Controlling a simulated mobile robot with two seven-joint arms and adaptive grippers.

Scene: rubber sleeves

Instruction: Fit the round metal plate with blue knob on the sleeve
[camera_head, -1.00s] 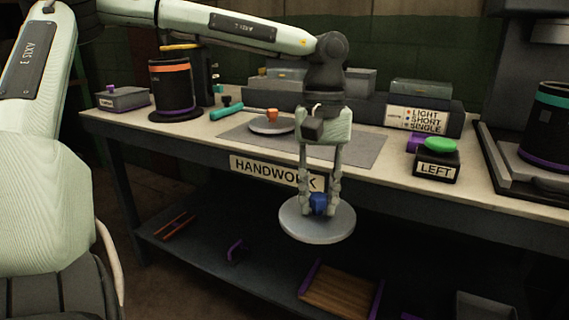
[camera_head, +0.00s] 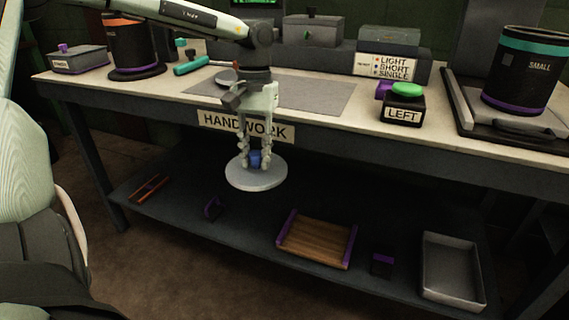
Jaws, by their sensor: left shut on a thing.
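My left gripper (camera_head: 256,152) points down and is shut on the blue knob (camera_head: 255,160) of a round grey metal plate (camera_head: 256,177). The plate hangs roughly level in front of the bench edge, below the bench top. A black sleeve with a teal band, marked SMALL (camera_head: 521,72), stands upright on a dark machine base at the right. Another black sleeve with an orange band (camera_head: 129,42) stands at the back left. A second round plate (camera_head: 228,77) lies on the grey mat, partly hidden by my gripper. My right gripper is not in view.
The grey mat (camera_head: 318,93) is largely bare. A green button on a box marked LEFT (camera_head: 403,108) stands near the front edge. A teal-handled tool (camera_head: 191,66) lies behind. The lower shelf holds a wooden tray (camera_head: 316,240) and a metal tray (camera_head: 452,265).

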